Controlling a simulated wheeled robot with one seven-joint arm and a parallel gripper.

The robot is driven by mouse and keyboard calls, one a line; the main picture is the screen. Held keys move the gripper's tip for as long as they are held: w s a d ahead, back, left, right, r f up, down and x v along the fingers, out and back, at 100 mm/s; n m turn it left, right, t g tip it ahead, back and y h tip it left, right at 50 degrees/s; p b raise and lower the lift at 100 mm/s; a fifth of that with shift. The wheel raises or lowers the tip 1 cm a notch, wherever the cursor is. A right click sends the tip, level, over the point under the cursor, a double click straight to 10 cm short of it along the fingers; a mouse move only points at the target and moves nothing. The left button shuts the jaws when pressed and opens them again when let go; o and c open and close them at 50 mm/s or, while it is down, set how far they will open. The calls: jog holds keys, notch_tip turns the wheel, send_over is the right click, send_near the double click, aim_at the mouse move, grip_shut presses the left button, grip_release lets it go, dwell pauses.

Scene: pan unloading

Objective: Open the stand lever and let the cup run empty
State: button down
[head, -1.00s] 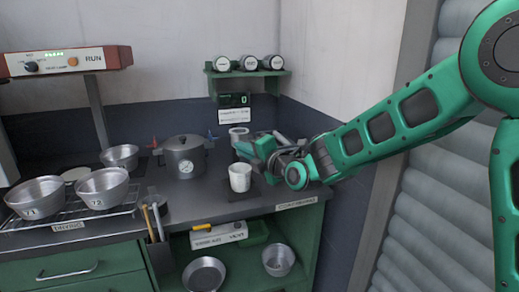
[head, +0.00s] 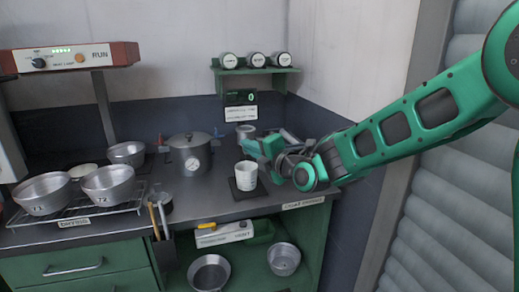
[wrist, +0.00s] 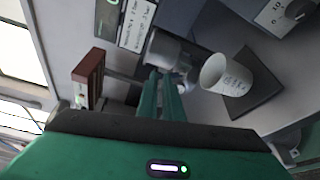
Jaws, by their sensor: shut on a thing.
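A grey metal cup (head: 245,132) sits in the stand at the back right of the counter; it also shows in the wrist view (wrist: 167,48). A white cup (head: 246,175) with faint markings stands upright on a dark square pad (head: 236,190), in front of the stand; in the wrist view the white cup (wrist: 225,74) is right of my fingers. My gripper (head: 262,148) is at the stand, its green fingertips (wrist: 160,76) close together just below the metal cup. They are shut on the stand lever, which they mostly hide. The metal cup's contents are not visible.
A lidded pot (head: 189,155) with a gauge stands left of the white cup. Bowls (head: 107,184) sit on a wire rack at the left. A display (head: 240,97) and a shelf (head: 255,70) of jars are on the wall above. The counter's front edge is close to the pad.

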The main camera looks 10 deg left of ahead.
jog(key=shift+s+a+r, duration=0.3)
jog(key=shift+a, duration=0.35)
jog(key=shift+f, duration=0.1)
jog(key=s+a+f+v, duration=0.1)
jog(key=v, duration=1)
jog(key=shift+s+a+f, duration=0.2)
jog(key=shift+s+f, duration=0.05)
jog(key=shift+s, duration=0.2)
